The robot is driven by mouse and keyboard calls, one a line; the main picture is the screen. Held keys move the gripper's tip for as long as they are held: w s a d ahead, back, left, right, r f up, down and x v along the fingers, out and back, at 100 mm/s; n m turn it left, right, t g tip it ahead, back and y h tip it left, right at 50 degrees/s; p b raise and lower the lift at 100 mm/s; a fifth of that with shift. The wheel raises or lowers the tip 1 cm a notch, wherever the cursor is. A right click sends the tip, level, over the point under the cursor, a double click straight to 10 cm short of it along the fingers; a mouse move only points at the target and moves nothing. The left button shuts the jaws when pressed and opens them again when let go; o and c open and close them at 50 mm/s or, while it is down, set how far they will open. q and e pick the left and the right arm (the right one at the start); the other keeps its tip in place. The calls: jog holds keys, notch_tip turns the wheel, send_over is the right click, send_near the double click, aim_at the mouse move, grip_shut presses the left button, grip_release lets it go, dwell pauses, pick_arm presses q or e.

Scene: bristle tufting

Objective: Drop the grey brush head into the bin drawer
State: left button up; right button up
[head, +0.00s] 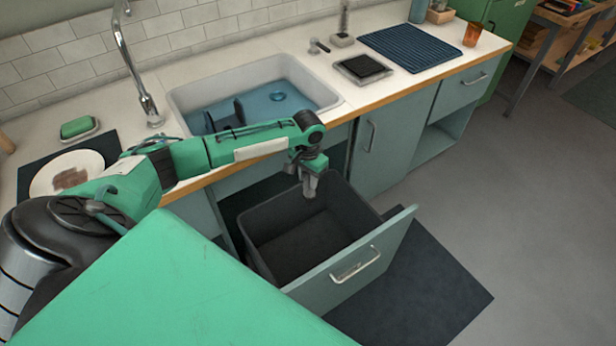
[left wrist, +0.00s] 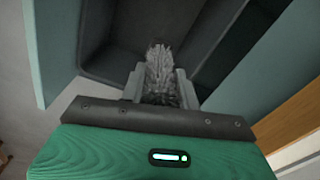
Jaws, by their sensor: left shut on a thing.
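My left gripper (head: 309,190) points down over the back right part of the open bin drawer (head: 347,276). In the left wrist view its fingers (left wrist: 160,88) are shut on the grey brush head (left wrist: 160,62), a bristly grey piece that sticks out past the fingertips. In the head view the brush head is too small to tell apart from the fingers. The drawer holds a dark bin (head: 290,244), which looks empty where its inside shows; its walls also show in the left wrist view (left wrist: 105,50). My right gripper is in neither view.
A sink (head: 330,97) with water and dark items lies behind my arm. A stained plate (head: 45,182) and a green sponge (head: 76,127) are at the left. A blue ribbed mat (head: 410,47) and an orange cup (head: 472,34) stand at the right. A dark floor mat (head: 440,290) lies beside the drawer.

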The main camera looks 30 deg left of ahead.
pick_arm(q)
jog(key=o, duration=1.1)
notch_tip(320, 180, up, 13)
jog(key=shift+f, duration=0.15)
jog(key=shift+r, duration=0.55)
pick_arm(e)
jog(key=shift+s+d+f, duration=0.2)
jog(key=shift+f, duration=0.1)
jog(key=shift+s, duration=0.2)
